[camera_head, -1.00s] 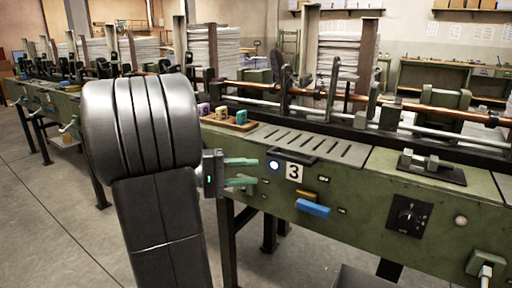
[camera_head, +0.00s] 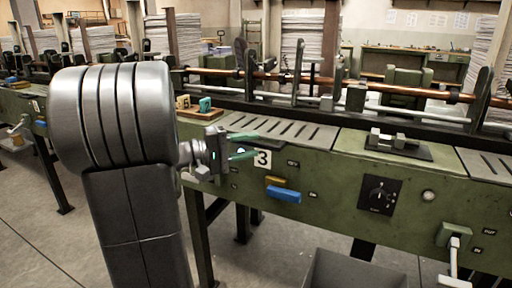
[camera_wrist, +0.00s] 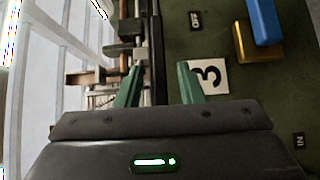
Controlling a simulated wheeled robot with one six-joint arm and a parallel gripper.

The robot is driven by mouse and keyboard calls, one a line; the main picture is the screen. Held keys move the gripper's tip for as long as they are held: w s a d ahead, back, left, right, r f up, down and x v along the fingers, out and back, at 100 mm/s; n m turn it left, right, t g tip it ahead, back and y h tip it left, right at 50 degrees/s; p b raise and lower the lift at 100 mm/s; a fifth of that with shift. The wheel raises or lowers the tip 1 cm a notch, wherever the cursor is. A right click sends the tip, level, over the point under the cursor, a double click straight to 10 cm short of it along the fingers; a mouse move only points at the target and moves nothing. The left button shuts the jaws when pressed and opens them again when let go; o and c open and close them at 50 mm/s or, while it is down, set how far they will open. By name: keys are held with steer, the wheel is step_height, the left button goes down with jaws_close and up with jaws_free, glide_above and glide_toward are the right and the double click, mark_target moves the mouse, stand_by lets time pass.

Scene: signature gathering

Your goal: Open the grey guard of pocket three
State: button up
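The grey slotted guard (camera_head: 290,131) of pocket three lies flat on top of the green machine, above the white "3" label (camera_head: 262,159). The label also shows in the wrist view (camera_wrist: 209,76). My gripper (camera_head: 243,145) is at the machine's front upper edge, just left of the label, with its two green fingers apart and nothing held. In the wrist view my gripper (camera_wrist: 159,84) is open, with a dark bar or edge between and beyond the fingertips. The guard's dark front handle is largely hidden behind the fingers in the head view, and contact cannot be told.
A blue lever (camera_head: 283,194) and a yellow block (camera_head: 275,181) stick out of the front panel below the label. A grey bin (camera_head: 350,270) stands on the floor. A copper rod (camera_head: 400,90) runs behind the guard.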

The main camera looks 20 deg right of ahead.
steer(key=shift+d, duration=1.25)
jaws_close()
